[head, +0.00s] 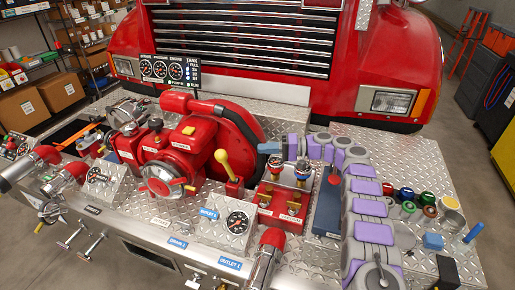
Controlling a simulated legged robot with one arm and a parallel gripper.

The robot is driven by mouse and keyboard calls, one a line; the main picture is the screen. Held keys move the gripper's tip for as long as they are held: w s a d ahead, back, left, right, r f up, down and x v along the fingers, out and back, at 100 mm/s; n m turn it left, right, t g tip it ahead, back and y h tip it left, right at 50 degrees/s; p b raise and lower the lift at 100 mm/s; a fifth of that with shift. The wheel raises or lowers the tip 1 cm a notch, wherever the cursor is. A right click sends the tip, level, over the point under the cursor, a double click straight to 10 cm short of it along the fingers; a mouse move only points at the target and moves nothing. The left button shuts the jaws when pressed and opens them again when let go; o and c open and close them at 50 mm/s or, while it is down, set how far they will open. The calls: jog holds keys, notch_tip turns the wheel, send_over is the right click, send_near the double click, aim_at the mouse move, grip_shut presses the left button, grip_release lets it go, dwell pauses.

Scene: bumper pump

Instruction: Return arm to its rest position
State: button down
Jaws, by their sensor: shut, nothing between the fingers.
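My arm, grey with purple bands, rises from the lower right and bends left at the top. My gripper (268,147) is at its end, small and partly hard to make out, shut with nothing in it. It is over the pump deck, just right of the red pump housing (238,130) and above and right of the yellow-knobbed lever (222,160). A gap shows between gripper and lever. The red block with fittings (283,200) stands below the gripper and beside my arm.
The diamond-plate bumper deck (420,165) carries pressure gauges (237,221), red outlets and, at right, coloured caps (428,198) and a blue block (432,241). The red truck front (400,60) rises behind. Shelves with boxes (60,90) stand at left.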

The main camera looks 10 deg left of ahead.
jog(key=s+d+r+m+t+h, duration=0.15)
jog(key=s+d+r+h, duration=0.25)
jog(key=s, duration=0.5)
jog(key=s+d+r+m+h, duration=0.3)
jog(key=s+d+h, duration=0.15)
jog(key=s, duration=0.55)
jog(key=s+d+f+h, duration=0.1)
jog(key=s+d+h, duration=0.2)
jog(key=s, duration=0.8)
jog(key=s+d+f+h, duration=0.1)
jog(key=s+d+h, duration=0.1)
jog(key=s+d, duration=0.6)
jog(key=s+d+f+h, duration=0.2)
jog(key=s+d, duration=0.3)
jog(key=s, duration=1.1)
jog(key=shift+s+d+h, duration=0.25)
jog(key=shift+d+h, duration=0.05)
jog(key=shift+h, duration=0.55)
jog(key=shift+a, duration=0.1)
